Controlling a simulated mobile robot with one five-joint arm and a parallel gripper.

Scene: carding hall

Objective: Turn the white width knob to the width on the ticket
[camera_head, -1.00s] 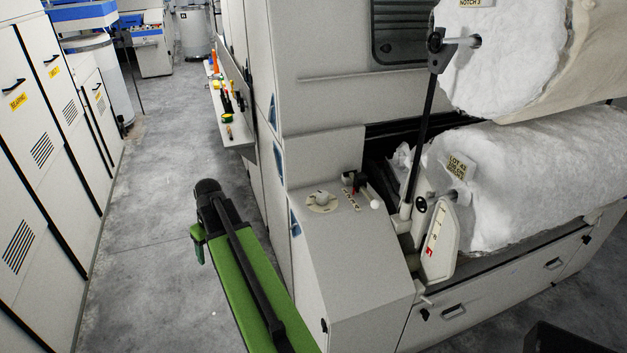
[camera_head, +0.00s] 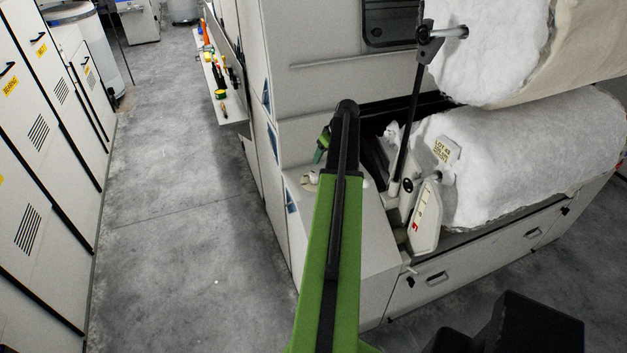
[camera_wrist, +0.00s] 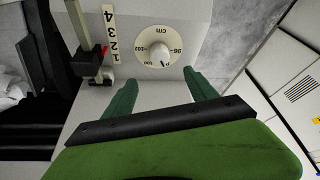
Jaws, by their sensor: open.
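The white width knob (camera_wrist: 159,54) sits on a round cream dial (camera_wrist: 146,40) in the wrist view. The dial is marked "cm", "96-" and "102"; other marks are partly hidden. In the head view the dial (camera_head: 307,182) shows at the left edge of my arm, partly covered. My gripper (camera_wrist: 159,80) is open, its two green fingers apart, just short of the knob and holding nothing. One gripper finger (camera_head: 322,148) shows in the head view. A pale ticket (camera_head: 446,151) marked with a lot number lies on the lower white roll (camera_head: 530,150); its smaller print is unreadable.
A number strip (camera_wrist: 110,32), 1 to 4, with a red pointer and a black lever (camera_wrist: 88,58) stand left of the dial. A white plate (camera_head: 425,215) with a red mark is at the roll's end. A tool shelf (camera_head: 228,100) stands behind. The aisle floor (camera_head: 190,210) is clear.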

